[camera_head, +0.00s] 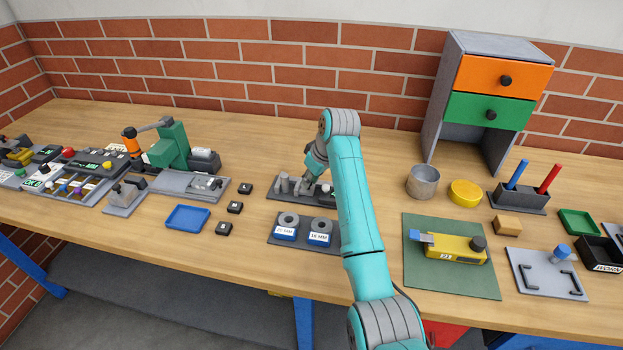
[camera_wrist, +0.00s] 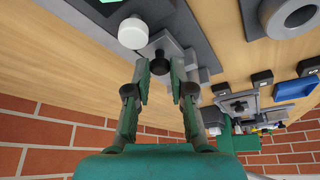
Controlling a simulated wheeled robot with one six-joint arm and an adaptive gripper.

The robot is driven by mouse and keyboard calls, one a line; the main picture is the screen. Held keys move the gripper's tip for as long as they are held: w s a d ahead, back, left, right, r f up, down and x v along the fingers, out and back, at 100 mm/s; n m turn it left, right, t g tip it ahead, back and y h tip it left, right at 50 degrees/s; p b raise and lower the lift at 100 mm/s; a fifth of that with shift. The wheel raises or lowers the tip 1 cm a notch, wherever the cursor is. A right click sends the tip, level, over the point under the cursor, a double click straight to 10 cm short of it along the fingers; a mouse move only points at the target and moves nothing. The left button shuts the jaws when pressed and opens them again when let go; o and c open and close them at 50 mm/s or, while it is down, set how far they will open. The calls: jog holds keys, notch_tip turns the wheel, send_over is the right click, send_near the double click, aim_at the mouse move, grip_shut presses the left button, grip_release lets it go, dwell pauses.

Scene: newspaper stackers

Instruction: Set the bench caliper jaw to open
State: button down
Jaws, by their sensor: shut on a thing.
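The bench caliper (camera_head: 275,194) is a dark grey base with grey blocks and posts at the middle of the bench, partly hidden by my arm in the head view. In the wrist view its base (camera_wrist: 190,32) carries a grey sliding block, a small black knob (camera_wrist: 158,54) and a white round button (camera_wrist: 132,33). My gripper (camera_head: 319,178) is down at the caliper. In the wrist view my gripper (camera_wrist: 162,73) has its two fingers shut on the black knob, one on each side. I cannot tell how wide the jaw stands.
Ring gauges marked 20 MM (camera_head: 287,228) and 16 MM (camera_head: 320,231) sit in front of the caliper. Small black blocks (camera_head: 235,207) and a blue tray (camera_head: 187,217) lie to the left. A green mat (camera_head: 420,285) with a yellow device (camera_head: 455,248) lies to the right.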

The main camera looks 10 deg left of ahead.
jog(key=c, duration=1)
grip_release()
jog(key=shift+d, duration=0.25)
jog(key=v, duration=1.2)
jog(key=shift+a, duration=0.1)
